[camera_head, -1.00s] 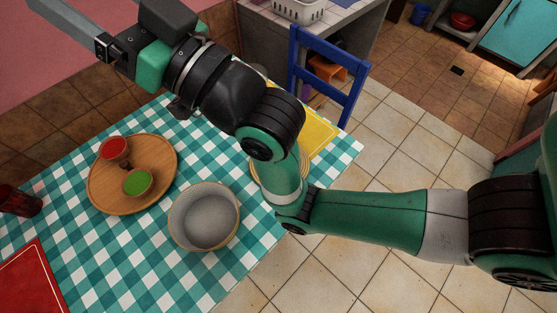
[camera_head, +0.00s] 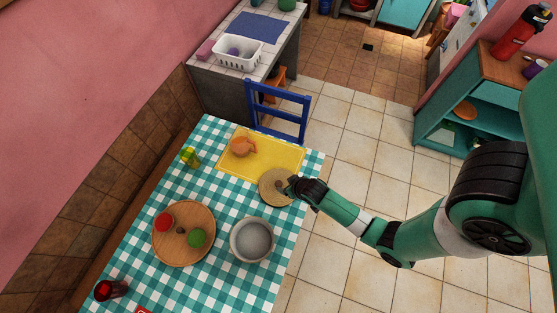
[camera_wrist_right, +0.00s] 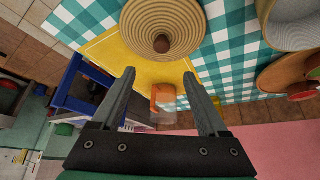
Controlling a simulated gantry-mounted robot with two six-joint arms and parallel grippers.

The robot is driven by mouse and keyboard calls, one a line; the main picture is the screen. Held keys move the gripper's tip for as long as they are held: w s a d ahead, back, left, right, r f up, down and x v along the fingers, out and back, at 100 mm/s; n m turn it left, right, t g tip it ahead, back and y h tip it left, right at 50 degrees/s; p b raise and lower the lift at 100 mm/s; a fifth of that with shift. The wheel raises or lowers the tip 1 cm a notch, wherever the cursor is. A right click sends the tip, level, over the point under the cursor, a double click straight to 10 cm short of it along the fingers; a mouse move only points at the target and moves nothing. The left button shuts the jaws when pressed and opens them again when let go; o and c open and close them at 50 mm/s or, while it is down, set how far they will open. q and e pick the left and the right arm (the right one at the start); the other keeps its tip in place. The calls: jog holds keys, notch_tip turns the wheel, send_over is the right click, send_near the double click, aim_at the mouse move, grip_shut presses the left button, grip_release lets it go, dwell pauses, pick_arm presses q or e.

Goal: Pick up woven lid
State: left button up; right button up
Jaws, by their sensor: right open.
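The woven lid (camera_head: 270,190) is round and tan with concentric rings. It lies at the right side of the table, overlapping the corner of the yellow placemat (camera_head: 283,155). In the right wrist view the lid (camera_wrist_right: 160,18) is at the top, with its round knob (camera_wrist_right: 161,43) facing me. My right gripper (camera_head: 288,187) appears over the lid's right edge in the head view. In the right wrist view its two fingers (camera_wrist_right: 159,75) are apart with nothing between them, and the lid is beyond the tips. My left gripper is not in view.
A grey-white bowl (camera_head: 253,240) stands near the lid. An orange mug (camera_head: 242,147) stands on the placemat. A blue chair (camera_head: 278,103) is at the table's far edge.

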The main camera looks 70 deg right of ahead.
jog(key=b, duration=0.5)
send_near(279, 184)
jog(key=x, duration=0.2)
jog(key=shift+w+d+f, duration=0.15)
jog(key=shift+w+d, duration=0.15)
jog(key=shift+d, duration=0.05)
jog(key=shift+w+d+f, duration=0.15)
jog(key=shift+w+f, duration=0.1)
jog(key=shift+f, duration=0.05)
jog(key=x, duration=0.1)
jog(key=b+x, duration=0.1)
jog(key=x, duration=0.2)
jog(key=shift+s+a+f+b, duration=0.2)
jog(key=shift+a+f+b, duration=0.05)
jog(key=shift+f+b, duration=0.1)
jog(key=shift+w+d+f, duration=0.25)
jog(key=shift+f, duration=0.1)
grip_shut()
